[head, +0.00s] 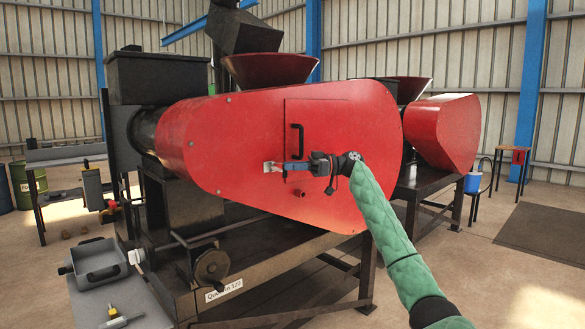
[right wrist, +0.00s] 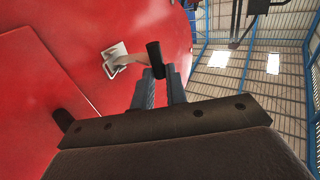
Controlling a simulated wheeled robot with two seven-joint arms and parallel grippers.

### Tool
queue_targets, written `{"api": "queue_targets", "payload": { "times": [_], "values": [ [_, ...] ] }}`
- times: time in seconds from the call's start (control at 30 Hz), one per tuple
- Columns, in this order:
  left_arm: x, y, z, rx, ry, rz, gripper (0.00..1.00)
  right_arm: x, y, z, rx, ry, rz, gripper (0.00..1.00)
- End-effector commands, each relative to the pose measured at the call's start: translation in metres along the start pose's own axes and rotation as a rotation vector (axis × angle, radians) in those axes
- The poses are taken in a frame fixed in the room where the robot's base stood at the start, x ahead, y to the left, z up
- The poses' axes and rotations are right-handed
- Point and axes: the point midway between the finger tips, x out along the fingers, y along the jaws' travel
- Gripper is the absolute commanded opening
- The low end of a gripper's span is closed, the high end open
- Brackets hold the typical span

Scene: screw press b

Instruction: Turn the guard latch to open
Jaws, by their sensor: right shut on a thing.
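The large red guard (head: 240,125) covers the side of the press. The guard latch has a pale metal plate (head: 268,167) fixed on the guard, left of a rectangular panel (head: 315,125) with a black handle (head: 297,140). In the right wrist view, the plate (right wrist: 115,60) carries a light lever ending in a dark grip (right wrist: 155,58). My right gripper (head: 286,167) reaches in from the right in front of the panel. Its fingers (right wrist: 159,75) are shut on the latch's dark grip. The fingers partly hide the lever in the head view. My left gripper is out of view.
A small red-brown knob (head: 300,193) sticks out of the guard below my gripper. A handwheel (head: 211,267) stands out at the lower front of the press. A grey tray (head: 75,262) and a yellow-handled tool (head: 113,313) are at the lower left.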

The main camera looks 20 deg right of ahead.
Motion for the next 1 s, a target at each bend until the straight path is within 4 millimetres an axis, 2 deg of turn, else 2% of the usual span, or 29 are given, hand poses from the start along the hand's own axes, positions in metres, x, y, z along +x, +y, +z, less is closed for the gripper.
{"api": "queue_targets", "payload": {
  "times": [0.03,0.3,0.33,0.43,0.77,0.87,1.0],
  "values": [
    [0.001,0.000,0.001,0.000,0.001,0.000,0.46,0.002,0.000,0.008,0.007,-0.009,-0.005,0.00],
    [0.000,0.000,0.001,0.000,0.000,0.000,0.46,0.002,0.000,0.008,0.006,-0.009,-0.004,0.00],
    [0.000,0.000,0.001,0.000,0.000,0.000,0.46,0.002,0.000,0.008,0.006,-0.009,-0.004,0.16],
    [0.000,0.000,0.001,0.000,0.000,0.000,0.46,0.002,0.000,0.007,0.006,-0.008,-0.003,0.36],
    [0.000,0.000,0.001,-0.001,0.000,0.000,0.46,-0.002,0.000,0.003,0.002,-0.003,-0.001,0.36],
    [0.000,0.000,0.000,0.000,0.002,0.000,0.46,-0.010,0.001,0.003,0.002,-0.002,0.000,0.36],
    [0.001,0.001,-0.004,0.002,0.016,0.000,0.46,-0.030,0.001,0.003,0.003,-0.002,0.000,0.36]
  ]
}}
